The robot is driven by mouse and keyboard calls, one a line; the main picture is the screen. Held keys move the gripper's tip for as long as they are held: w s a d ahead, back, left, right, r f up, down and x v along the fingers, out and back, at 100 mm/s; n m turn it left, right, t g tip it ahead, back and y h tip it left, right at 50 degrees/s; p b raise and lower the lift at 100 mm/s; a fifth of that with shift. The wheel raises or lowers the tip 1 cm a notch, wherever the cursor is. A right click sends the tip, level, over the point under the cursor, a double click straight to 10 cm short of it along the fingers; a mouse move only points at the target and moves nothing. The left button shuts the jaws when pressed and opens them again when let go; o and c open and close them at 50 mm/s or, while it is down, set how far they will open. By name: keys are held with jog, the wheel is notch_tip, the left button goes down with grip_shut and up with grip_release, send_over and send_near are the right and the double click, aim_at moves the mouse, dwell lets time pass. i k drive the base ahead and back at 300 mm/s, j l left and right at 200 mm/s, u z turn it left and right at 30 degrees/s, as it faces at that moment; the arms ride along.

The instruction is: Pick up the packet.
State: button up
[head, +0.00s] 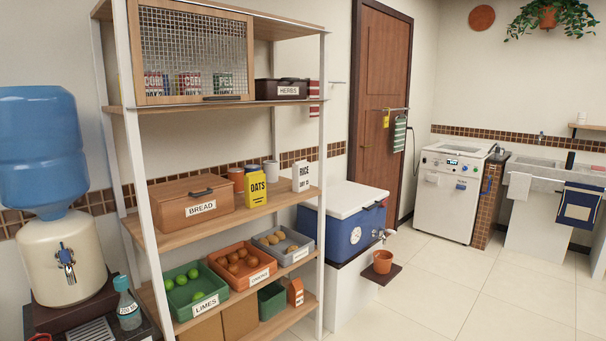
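Two upright packets stand on the middle shelf (225,222) of the rack. One is a yellow packet (255,196) labelled OATS, close to the shelf's front. The other is a white packet (301,180) labelled RICE, at the right end of that shelf. I cannot tell which one is meant by the packet. Small cups stand beside and behind the yellow packet. My gripper is not in view.
A wooden BREAD box (180,208) stands left of the packets. Crates of limes (195,294), onions (243,270) and potatoes sit on the shelf below. The tiled floor (440,290) is clear at right.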

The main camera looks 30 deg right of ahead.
aim_at(300, 169)
jog(key=i+l, duration=1.4)
jog(key=i+l+z, duration=0.1)
jog(key=i+l, duration=1.3)
jog(key=i, duration=0.1)
